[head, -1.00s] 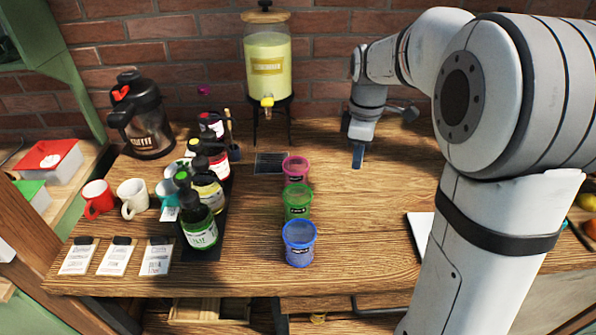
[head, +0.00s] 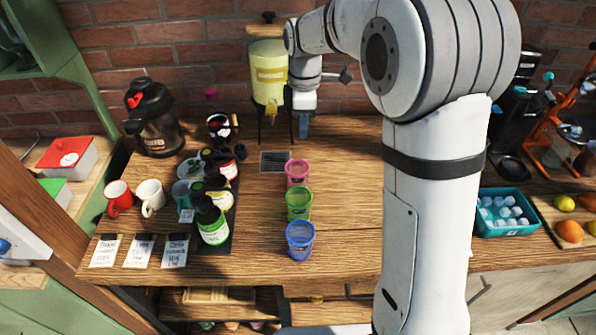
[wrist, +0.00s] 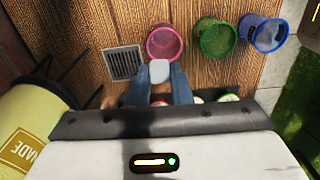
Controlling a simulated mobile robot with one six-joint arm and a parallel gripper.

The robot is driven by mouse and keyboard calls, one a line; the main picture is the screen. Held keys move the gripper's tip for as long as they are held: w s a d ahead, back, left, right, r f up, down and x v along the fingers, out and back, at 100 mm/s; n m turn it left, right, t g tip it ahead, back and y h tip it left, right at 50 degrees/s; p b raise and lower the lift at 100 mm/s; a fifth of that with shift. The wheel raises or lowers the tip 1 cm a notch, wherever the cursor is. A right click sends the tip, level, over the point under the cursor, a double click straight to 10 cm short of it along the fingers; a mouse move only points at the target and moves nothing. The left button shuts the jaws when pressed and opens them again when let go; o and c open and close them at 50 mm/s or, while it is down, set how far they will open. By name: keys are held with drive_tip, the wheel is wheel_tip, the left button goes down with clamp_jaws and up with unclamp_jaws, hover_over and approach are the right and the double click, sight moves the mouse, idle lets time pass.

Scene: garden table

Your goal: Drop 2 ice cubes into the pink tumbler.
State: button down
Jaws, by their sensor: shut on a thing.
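The pink tumbler (head: 297,174) stands on the table behind the green and blue ones; its open top also shows in the wrist view (wrist: 165,44). My gripper (head: 303,128) is above the table at the back, just behind and above the pink tumbler. In the wrist view my gripper (wrist: 159,84) is shut on a whitish ice cube (wrist: 159,70), held between the blue fingertips. There the cube appears just below the pink rim. The inside of the tumbler is too small to tell its contents. More ice cubes (head: 502,212) lie in a teal tray (head: 509,233) at the right.
A green tumbler (head: 299,204) and a blue tumbler (head: 300,241) stand in front of the pink one. The yellow drink dispenser (head: 268,75) is close to my gripper's left. Bottles (head: 213,226) and mugs (head: 150,196) fill the left side.

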wheel_tip(320, 180, down, 6)
drive_tip(key=b, duration=0.4)
drive_tip(key=shift+r, duration=0.1)
drive_tip(key=c, duration=1.2)
unclamp_jaws()
drive_tip(key=shift+c, duration=0.2)
drive_tip(key=shift+r, duration=0.1)
wheel_tip(320, 180, up, 7)
drive_tip(key=shift+r+b, duration=0.2)
drive_tip(key=shift+b, duration=0.15)
drive_tip(key=shift+r, duration=0.1)
drive_tip(key=shift+d, duration=0.1)
